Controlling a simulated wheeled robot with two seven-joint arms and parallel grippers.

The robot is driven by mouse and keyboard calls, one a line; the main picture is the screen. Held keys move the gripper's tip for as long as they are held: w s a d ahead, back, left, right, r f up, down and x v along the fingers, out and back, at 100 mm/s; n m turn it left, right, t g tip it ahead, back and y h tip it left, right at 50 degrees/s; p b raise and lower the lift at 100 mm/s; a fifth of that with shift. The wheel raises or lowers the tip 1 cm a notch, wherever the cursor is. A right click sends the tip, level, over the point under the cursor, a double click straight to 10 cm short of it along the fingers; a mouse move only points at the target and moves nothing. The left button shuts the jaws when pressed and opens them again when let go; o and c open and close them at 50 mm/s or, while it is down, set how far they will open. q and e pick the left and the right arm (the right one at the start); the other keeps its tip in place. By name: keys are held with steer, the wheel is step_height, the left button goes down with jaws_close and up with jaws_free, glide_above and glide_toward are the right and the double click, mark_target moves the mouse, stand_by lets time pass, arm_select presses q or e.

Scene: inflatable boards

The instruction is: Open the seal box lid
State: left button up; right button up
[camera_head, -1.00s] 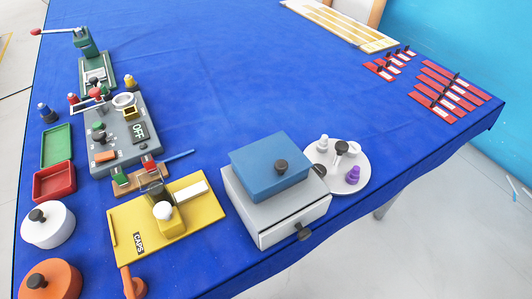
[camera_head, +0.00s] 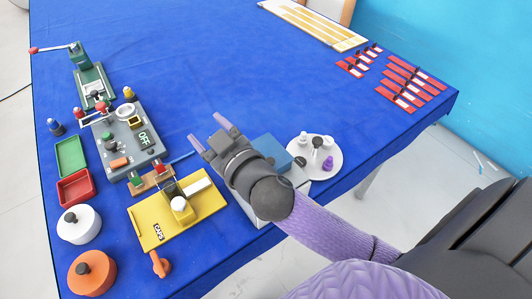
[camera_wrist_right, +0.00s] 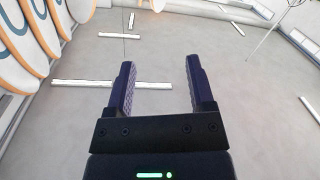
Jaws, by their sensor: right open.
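The grey box (camera_head: 243,204) with a blue lid (camera_head: 268,147) stands near the table's front edge; I take it as the seal box. My right arm and gripper cover most of it in the head view, and the lid's black knob is hidden. My right gripper (camera_head: 208,132) is open and empty, its purple fingers pointing to the upper left, past the box in the picture. The right wrist view shows the two open fingers (camera_wrist_right: 159,65) with nothing between them and no box. My left gripper is not in view.
A round white tray (camera_head: 325,168) with small pegs is right of the box. A yellow board (camera_head: 155,228) and a grey control panel (camera_head: 112,142) are to its left. White (camera_head: 78,225) and orange (camera_head: 92,272) round pots stand front left. The table's middle is clear.

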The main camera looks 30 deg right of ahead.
steer(key=s+a+r+n+g+y, duration=0.2)
steer(key=a+r+n+g+y, duration=0.75)
steer(key=n+y, duration=0.6)
steer(key=n+g+h+p, duration=0.25)
steer(key=g+h, duration=0.55)
steer(key=h, duration=1)
glide_above(270, 160)
steer(key=b, duration=0.1)
step_height(270, 160, down, 11)
step_height(270, 160, down, 9)
steer(key=shift+f, duration=0.4)
